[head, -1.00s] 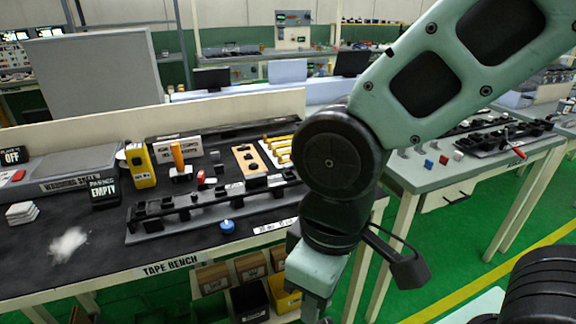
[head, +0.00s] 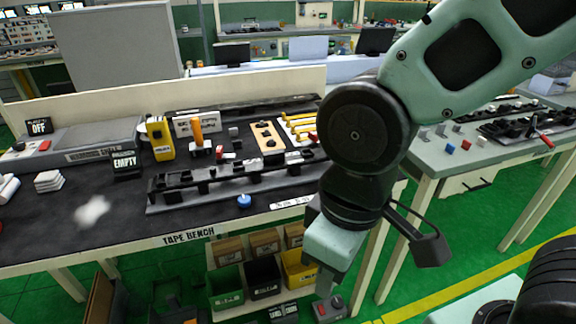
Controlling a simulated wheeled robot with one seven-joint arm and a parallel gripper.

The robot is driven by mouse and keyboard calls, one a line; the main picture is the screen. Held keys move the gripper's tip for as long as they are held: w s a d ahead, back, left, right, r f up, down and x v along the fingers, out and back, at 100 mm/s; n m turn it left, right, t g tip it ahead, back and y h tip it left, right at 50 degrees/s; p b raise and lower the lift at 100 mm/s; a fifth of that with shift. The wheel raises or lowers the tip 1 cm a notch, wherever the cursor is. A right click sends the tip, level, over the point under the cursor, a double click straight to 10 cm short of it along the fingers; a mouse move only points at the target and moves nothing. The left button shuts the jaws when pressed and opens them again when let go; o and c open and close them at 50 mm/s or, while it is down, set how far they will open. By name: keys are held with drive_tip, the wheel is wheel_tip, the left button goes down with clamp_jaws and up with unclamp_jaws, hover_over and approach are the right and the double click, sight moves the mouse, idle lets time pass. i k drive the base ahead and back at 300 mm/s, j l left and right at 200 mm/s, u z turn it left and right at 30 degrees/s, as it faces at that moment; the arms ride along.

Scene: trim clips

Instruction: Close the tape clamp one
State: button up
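The tape bench (head: 120,215) has a dark top. A long black fixture (head: 167,207) with several upright black blocks along it lies near its front edge. I cannot tell which part is tape clamp one, or whether it is open; the parts are too small. Behind the fixture stand an orange-handled piece (head: 198,132) on a white base and a small red part (head: 222,149). My gripper (head: 325,284) hangs in front of the bench, right of and below the fixture, apart from it. Its fingers point down and are too unclear to read.
A blue knob (head: 244,201) sits before the fixture. A yellow device (head: 159,138), an EMPTY sign (head: 125,161) and a tan board (head: 268,137) stand behind it. Bins (head: 263,277) sit below. A second bench (head: 430,171) is at the right. Green floor lies between.

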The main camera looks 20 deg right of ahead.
sight(313, 138)
drive_tip(key=i+j+z, duration=0.2)
drive_tip(key=i, duration=0.3)
drive_tip(key=i+z, duration=0.2)
drive_tip(key=i, duration=0.3)
